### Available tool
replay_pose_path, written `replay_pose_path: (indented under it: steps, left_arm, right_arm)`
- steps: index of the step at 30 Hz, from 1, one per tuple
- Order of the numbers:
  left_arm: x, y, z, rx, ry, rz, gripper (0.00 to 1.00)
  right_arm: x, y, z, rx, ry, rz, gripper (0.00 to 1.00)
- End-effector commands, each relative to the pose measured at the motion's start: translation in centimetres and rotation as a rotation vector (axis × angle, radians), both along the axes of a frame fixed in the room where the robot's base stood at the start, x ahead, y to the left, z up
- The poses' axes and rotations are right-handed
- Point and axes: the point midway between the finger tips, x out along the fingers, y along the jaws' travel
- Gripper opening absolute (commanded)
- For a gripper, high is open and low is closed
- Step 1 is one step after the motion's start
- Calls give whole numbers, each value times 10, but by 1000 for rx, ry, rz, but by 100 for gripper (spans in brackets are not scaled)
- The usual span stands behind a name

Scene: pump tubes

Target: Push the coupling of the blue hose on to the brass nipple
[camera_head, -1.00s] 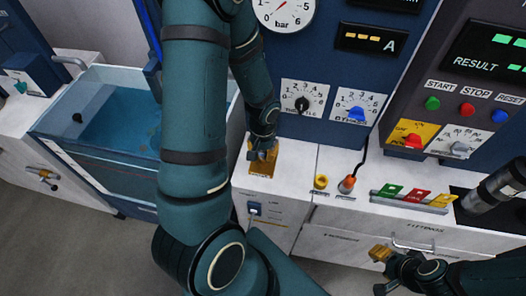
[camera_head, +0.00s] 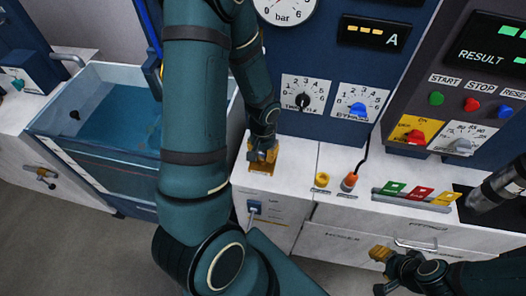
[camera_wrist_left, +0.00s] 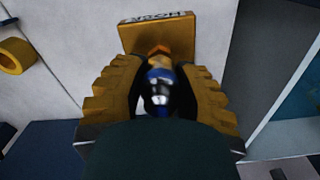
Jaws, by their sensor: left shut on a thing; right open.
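My left gripper (camera_head: 262,154) is at the small yellow-brown block on the white bench top. In the left wrist view its yellow ribbed fingers (camera_wrist_left: 160,98) are shut on a blue and silver coupling (camera_wrist_left: 160,88). A brass nipple (camera_wrist_left: 158,51) shows just past the coupling, in front of the labelled yellow block (camera_wrist_left: 130,38). The two look in line and close together; I cannot tell whether the coupling is seated. The hose behind the coupling is hidden by my gripper. My right gripper (camera_head: 380,272) is open, low at the right, in front of the drawers.
A water tank (camera_head: 90,135) stands at the left. A yellow ring (camera_head: 322,180) and an orange-topped plug (camera_head: 349,182) stand on the bench right of the block. Knob panels and a gauge (camera_head: 284,8) are behind. Coloured tags (camera_head: 420,194) lie further right.

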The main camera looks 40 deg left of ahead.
Motion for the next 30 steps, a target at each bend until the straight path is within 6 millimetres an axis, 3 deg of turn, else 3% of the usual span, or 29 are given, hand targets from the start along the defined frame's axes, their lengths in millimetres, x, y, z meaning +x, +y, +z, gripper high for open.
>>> replay_pose_path:
  steps: [23,24,25,26,30]
  left_arm:
    - [0,0,-18,0,0,0,0]
    - [0,0,-17,0,0,0,45]
    - [0,0,-17,0,0,0,55]
    - [0,0,-17,0,0,0,61]
    - [0,0,-17,0,0,0,61]
  right_arm:
    - [0,0,-18,0,0,0,47]
    - [0,0,-17,0,0,0,47]
    - [0,0,-17,0,0,0,47]
    - [0,0,-17,0,0,0,47]
    - [0,0,-17,0,0,0,47]
